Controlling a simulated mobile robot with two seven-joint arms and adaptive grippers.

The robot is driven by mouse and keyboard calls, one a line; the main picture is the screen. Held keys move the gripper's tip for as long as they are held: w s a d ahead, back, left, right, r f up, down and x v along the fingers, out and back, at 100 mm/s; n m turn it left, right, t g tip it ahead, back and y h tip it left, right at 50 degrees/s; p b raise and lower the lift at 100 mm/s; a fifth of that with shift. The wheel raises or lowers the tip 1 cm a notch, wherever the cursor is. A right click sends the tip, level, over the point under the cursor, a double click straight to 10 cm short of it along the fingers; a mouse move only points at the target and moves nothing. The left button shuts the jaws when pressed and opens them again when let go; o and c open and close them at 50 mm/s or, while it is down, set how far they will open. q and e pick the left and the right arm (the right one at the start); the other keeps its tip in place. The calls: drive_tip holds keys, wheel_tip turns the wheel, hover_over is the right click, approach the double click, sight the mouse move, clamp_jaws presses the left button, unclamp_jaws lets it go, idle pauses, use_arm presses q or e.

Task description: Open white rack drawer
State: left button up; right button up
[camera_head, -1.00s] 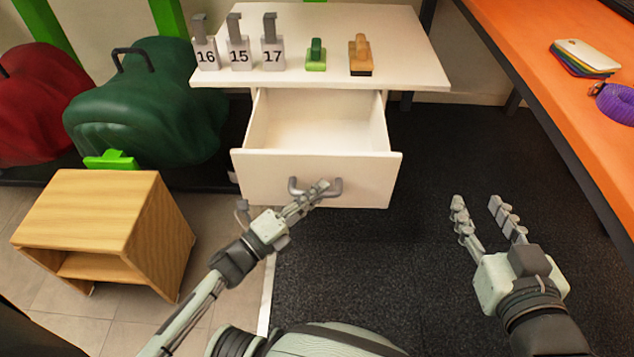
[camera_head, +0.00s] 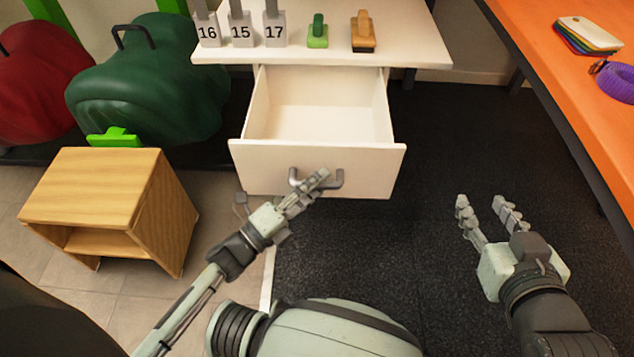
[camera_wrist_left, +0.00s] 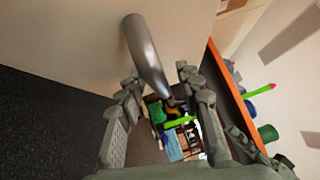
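The white rack drawer (camera_head: 318,167) is pulled out from under the white tabletop (camera_head: 420,50), and its empty interior shows. A grey bar handle (camera_head: 335,181) is on its front; it also shows in the left wrist view (camera_wrist_left: 146,50). My left gripper (camera_head: 318,178) is at the handle. In the left wrist view the handle runs between its two fingers (camera_wrist_left: 157,88), which look apart with gaps beside the bar; firm contact is unclear. My right gripper (camera_head: 482,203) is open and empty above the dark floor, right of the drawer.
Number blocks (camera_head: 241,30), a green stamp (camera_head: 317,35) and a wooden stamp (camera_head: 362,33) stand on the rack. A wooden box (camera_head: 95,185) stands at left, before green (camera_head: 145,85) and red saddle-like forms (camera_head: 38,80). An orange table (camera_head: 560,95) is at right.

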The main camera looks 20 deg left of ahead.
use_arm(q)
drive_tip(key=v, duration=1.2)
idle(0.5)
